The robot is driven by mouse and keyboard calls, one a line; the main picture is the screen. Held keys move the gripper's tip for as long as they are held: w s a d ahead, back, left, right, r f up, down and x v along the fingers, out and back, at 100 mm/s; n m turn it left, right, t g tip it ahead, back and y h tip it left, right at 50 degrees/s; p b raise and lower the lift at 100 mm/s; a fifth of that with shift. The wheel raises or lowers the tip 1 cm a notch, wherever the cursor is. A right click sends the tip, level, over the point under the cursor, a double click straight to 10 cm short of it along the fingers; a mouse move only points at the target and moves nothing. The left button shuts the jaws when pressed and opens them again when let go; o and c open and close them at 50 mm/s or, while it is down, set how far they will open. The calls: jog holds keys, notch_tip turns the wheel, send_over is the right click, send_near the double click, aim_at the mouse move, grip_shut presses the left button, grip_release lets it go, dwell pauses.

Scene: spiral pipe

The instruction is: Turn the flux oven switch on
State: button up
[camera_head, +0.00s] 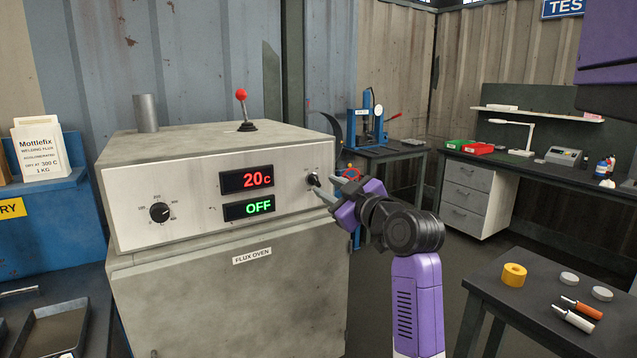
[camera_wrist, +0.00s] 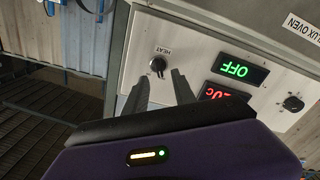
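The flux oven (camera_head: 205,228) is a grey metal cabinet with a light control panel. Its displays (camera_head: 247,193) read 20c in red and OFF in green. The small dark heat switch (camera_head: 312,180) is at the panel's right end, and in the wrist view the switch (camera_wrist: 157,64) sits under the label HEAT. My gripper (camera_head: 333,184) is just right of the switch in the head view. In the wrist view my gripper's two fingers (camera_wrist: 160,88) are apart, with the switch just beyond their tips and nothing seen between them. Whether a finger touches the switch cannot be told.
A temperature dial (camera_head: 160,212) is at the panel's left. A red-knobbed lever (camera_head: 242,108) and a pipe stub (camera_head: 146,113) stand on the oven top. A side table (camera_head: 490,280) with small items is at the lower right. The floor between the oven and the back bench is clear.

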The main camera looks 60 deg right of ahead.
aim_at(317, 181)
jog(key=x, duration=0.5)
grip_shut()
